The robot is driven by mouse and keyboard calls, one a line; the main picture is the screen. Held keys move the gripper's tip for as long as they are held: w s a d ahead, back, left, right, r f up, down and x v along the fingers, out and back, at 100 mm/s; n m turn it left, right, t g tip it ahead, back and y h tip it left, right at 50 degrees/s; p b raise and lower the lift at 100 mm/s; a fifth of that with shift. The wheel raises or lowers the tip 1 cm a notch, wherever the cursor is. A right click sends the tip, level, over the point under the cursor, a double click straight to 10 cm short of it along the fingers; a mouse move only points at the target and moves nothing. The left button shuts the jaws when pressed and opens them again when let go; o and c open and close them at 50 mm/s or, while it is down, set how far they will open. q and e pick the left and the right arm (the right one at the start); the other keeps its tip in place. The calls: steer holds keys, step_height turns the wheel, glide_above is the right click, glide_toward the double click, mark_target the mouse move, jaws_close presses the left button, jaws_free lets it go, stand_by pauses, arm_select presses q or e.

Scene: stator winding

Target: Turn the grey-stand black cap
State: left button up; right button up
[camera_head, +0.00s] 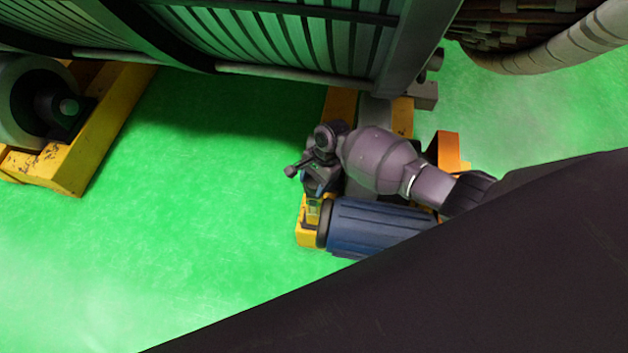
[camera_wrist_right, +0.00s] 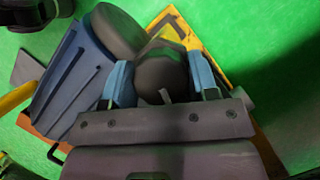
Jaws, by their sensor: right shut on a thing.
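In the right wrist view a dark rounded cap (camera_wrist_right: 160,75) sits between the two blue fingers of my right gripper (camera_wrist_right: 160,66). The fingers press on it from both sides. In the head view my right gripper (camera_head: 318,182) points down over the yellow frame, beside the end of a blue ribbed motor (camera_head: 375,228). The cap is hidden there behind my gripper and wrist. The motor also shows in the wrist view (camera_wrist_right: 75,75), left of the fingers, with a grey round end (camera_wrist_right: 118,30). I cannot make out a grey stand clearly. My left gripper is out of view.
A yellow frame (camera_head: 306,238) lies under the motor. A large ribbed cylinder (camera_head: 290,40) spans the top. A yellow support with a roller (camera_head: 60,165) stands at the far left. Green floor (camera_head: 200,190) between them is clear. My dark body covers the lower right.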

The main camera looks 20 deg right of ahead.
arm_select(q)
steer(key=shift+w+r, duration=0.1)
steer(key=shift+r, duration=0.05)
arm_select(e)
steer(key=shift+w+r+m+p, duration=0.1)
steer(key=shift+r+m+p, duration=0.15)
steer(key=shift+m+p, duration=0.25)
steer(key=shift+a+r+m+t+y+p, duration=0.15)
steer(key=shift+m+t+y+p, duration=0.15)
steer(key=shift+m+t+p, duration=0.5)
steer(key=m+t+p, duration=0.1)
steer(key=m+p, duration=0.2)
steer(key=m, duration=0.2)
steer(key=shift+f+m+t+p, duration=0.25)
steer(key=shift+m+t+p, duration=0.45)
steer(key=shift+m, duration=0.4)
steer(key=shift+f+m+h+p, duration=0.1)
steer(key=shift+m+h+p, duration=0.3)
steer(key=shift+m, duration=0.3)
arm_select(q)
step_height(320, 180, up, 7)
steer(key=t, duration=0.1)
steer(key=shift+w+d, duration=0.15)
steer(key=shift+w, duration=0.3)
arm_select(e)
steer(key=shift+f+m, duration=0.1)
steer(key=shift+m, duration=0.2)
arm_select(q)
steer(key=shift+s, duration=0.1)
